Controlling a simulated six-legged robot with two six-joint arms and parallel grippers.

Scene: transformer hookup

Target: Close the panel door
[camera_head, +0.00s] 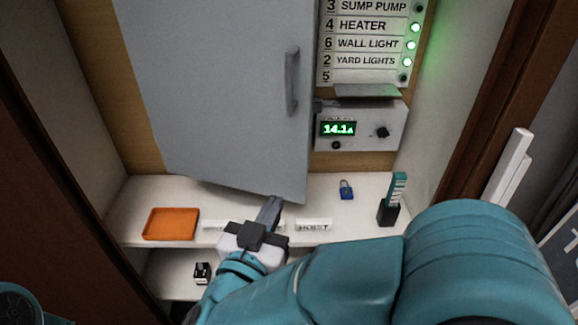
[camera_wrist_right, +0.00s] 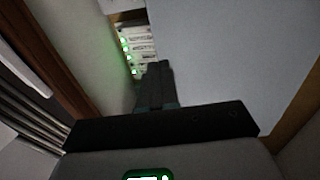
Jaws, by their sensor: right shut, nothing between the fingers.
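The grey panel door (camera_head: 225,90) hangs at the upper left in the head view, with its bar handle (camera_head: 292,80) near its right edge. Its bottom edge slants, so it looks partly open. It also fills the right of the right wrist view (camera_wrist_right: 225,60). My right gripper (camera_head: 273,203) is shut and empty, with its fingertips at the door's lower edge near the lower right corner. I cannot tell whether they touch. The fingers also show in the right wrist view (camera_wrist_right: 156,72). My left gripper is out of view.
A labelled switch list (camera_head: 368,42) with green lights and a meter box (camera_head: 362,128) reading 14.1 are right of the door. The white shelf below holds an orange tray (camera_head: 170,224), a blue padlock (camera_head: 346,190) and a black holder (camera_head: 388,212). Brown frames flank the cabinet.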

